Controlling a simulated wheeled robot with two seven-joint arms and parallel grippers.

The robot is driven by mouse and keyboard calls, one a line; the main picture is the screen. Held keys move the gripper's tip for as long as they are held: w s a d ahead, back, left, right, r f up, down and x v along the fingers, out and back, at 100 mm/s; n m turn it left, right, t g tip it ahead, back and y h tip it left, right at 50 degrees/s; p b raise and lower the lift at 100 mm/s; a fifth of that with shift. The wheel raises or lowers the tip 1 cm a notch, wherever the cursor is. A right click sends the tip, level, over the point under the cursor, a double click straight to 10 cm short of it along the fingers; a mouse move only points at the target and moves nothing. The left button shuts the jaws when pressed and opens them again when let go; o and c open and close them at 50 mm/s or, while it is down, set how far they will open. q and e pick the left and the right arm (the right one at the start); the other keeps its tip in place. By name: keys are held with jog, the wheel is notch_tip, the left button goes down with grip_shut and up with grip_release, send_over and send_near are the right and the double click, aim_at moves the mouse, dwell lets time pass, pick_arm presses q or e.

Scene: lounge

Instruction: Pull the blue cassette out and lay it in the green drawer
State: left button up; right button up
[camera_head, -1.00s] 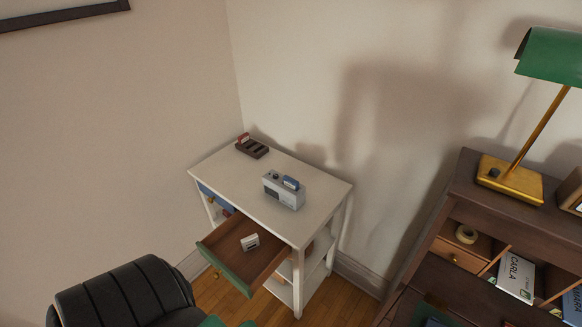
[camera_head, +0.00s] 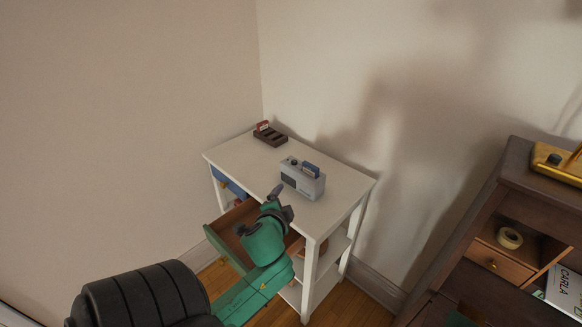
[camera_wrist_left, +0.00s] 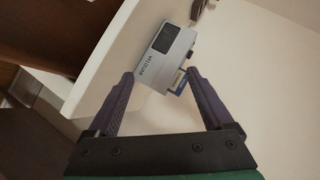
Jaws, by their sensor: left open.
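The blue cassette (camera_head: 310,169) stands upright in the top of the grey player (camera_head: 302,184) on the white table. In the left wrist view the cassette (camera_wrist_left: 182,82) shows at the top of the player (camera_wrist_left: 170,49), between my fingers and beyond their tips. My left gripper (camera_head: 278,202) is open and empty, near the table's front edge and apart from the cassette; it also shows in the left wrist view (camera_wrist_left: 160,75). The green drawer (camera_head: 226,250) is pulled out below the tabletop, and my arm hides much of its inside. My right gripper is not in view.
A dark rack (camera_head: 270,136) with a red cassette (camera_head: 262,126) stands at the back of the white table (camera_head: 236,157). A wooden desk (camera_head: 480,225) stands at right. The tabletop around the player is clear.

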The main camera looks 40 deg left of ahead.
pick_arm(q)
jog(key=w+a+r+m+t, duration=0.1)
jog(key=w+r+m+t, duration=0.25)
jog(key=r+m, duration=0.25)
jog(key=w+a+r+m+t, duration=0.1)
jog(key=w+r+m+t, duration=0.1)
jog(key=r+m+t, duration=0.3)
jog(key=m+g+h, duration=0.6)
jog(key=m+h, duration=0.1)
jog(key=m, duration=1.2)
send_near(309, 169)
jog(key=x, duration=0.2)
jog(key=b+x, duration=0.4)
jog(key=x, duration=0.3)
jog(key=shift+w+a+f+b, duration=0.1)
jog(key=shift+f+b, duration=0.1)
jog(key=shift+b, duration=0.1)
jog(key=shift+w+f, duration=0.15)
jog(key=shift+w, duration=0.4)
